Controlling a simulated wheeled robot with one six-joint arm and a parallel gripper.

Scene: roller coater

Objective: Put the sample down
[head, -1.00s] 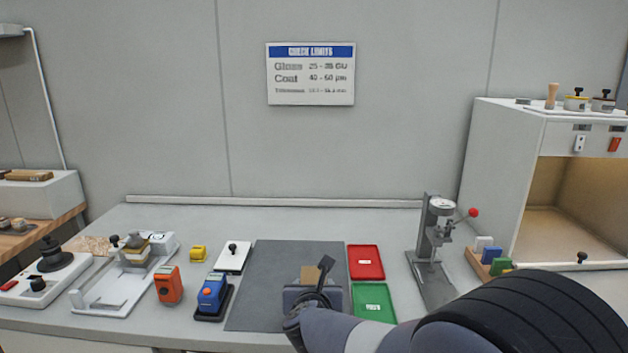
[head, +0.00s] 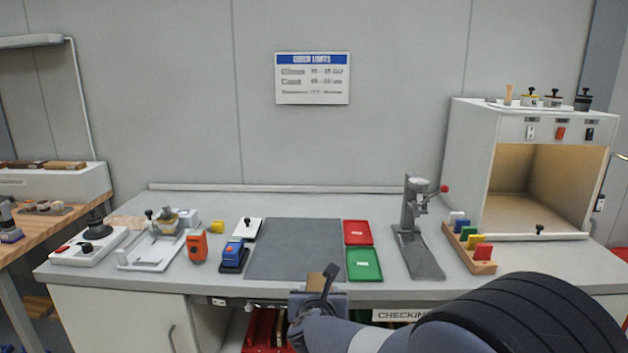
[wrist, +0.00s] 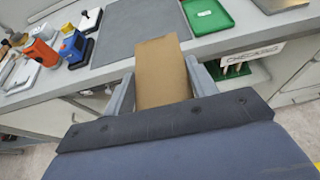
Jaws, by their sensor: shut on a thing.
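The sample is a flat tan-brown panel (wrist: 162,72). In the head view only a small part of the sample (head: 315,281) shows above my gripper. My gripper (wrist: 160,92) is shut on the sample, with one finger along each side of it. In the head view my gripper (head: 318,296) is in front of the bench's front edge, below the grey mat (head: 295,248). The sample's far end points towards the mat in the wrist view. The mat is bare.
A red tray (head: 357,233) and a green tray (head: 364,264) stand right of the mat. A press stand (head: 416,225) is further right. Blue (head: 235,251) and orange (head: 197,246) meters and a white plate (head: 247,230) stand left. A lit cabinet (head: 540,185) is at right.

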